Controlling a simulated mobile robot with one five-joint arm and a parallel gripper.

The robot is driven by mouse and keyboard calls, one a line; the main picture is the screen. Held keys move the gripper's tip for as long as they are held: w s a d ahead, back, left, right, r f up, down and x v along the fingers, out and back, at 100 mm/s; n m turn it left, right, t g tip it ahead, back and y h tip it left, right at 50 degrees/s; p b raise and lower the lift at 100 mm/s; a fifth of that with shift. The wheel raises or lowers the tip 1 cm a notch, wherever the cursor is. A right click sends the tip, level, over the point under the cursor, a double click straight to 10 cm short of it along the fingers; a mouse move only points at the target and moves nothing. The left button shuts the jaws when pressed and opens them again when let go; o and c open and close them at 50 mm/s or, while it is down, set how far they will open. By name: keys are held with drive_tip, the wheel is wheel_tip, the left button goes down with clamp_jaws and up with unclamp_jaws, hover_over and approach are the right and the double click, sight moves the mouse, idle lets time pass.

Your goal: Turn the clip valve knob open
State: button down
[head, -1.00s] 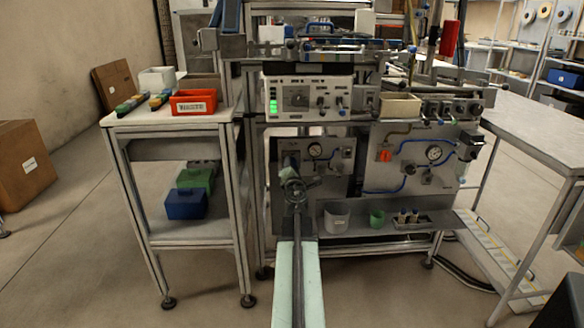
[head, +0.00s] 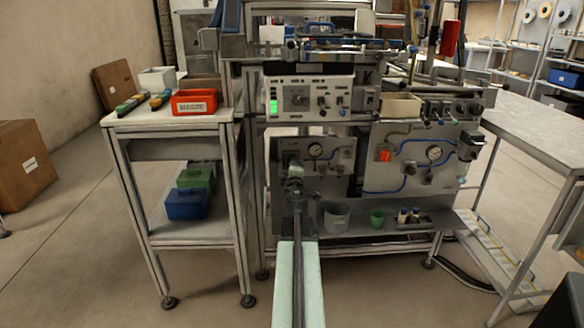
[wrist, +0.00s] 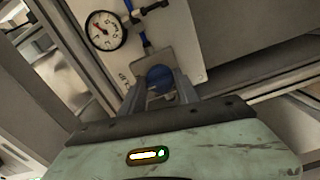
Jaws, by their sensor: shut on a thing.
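The clip valve knob (wrist: 159,76) is a round blue knob in the wrist view, low on a light panel below a pressure gauge (wrist: 105,30). My gripper (wrist: 160,92) has a finger on each side of the knob and is shut on it. In the head view my gripper (head: 296,174) is at the left grey panel (head: 338,185), below and left of its small gauge (head: 315,151). My gripper hides the knob there. How far the knob is turned cannot be told.
Blue tubing (wrist: 145,38) runs down to the knob. A shelf below the panels holds a grey cup (head: 336,214), a green cup (head: 377,217) and small bottles. A side table (head: 170,121) with a red bin (head: 194,101) stands left of my arm.

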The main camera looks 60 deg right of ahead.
drive_tip(key=shift+m, duration=0.3)
drive_tip(key=c, duration=0.9)
unclamp_jaws()
